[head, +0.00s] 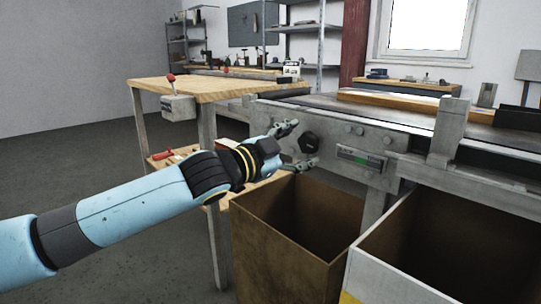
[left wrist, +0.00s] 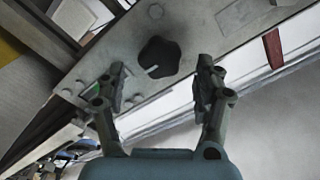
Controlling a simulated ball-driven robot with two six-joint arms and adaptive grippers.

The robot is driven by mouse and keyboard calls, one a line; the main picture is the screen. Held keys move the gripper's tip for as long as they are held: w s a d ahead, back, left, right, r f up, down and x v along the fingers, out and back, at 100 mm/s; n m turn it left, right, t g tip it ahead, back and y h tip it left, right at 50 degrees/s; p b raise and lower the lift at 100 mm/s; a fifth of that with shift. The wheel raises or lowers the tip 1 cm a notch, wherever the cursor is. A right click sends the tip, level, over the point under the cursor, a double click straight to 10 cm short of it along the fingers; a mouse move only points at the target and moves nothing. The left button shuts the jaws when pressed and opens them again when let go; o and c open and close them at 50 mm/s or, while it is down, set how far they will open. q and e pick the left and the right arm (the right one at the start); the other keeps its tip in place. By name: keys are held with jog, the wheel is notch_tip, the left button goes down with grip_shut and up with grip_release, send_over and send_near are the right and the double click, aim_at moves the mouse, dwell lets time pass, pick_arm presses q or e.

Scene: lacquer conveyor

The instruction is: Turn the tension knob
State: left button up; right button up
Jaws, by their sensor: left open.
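The tension knob (head: 309,142) is a dark lobed knob on the grey metal side plate of the conveyor. In the left wrist view the knob (left wrist: 159,57) shows a pale mark on its lower left edge. My left gripper (head: 306,147) is open in front of the plate, with one finger above and one below the knob in the head view. In the left wrist view my left gripper (left wrist: 161,84) has its fingertips apart, and the knob lies just beyond the gap between them. Nothing is between the fingers. My right gripper is not in view.
A brown open bin (head: 287,248) stands below the knob, and a white-edged bin (head: 391,269) is to its right. A wooden workbench (head: 205,89) with a red-topped lever box (head: 178,106) is at left. A wooden board (head: 392,100) lies on the conveyor.

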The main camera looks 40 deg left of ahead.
pick_arm(q)
jog(key=s, duration=0.9)
jog(key=shift+s+a, duration=0.15)
jog(key=shift+a, duration=0.2)
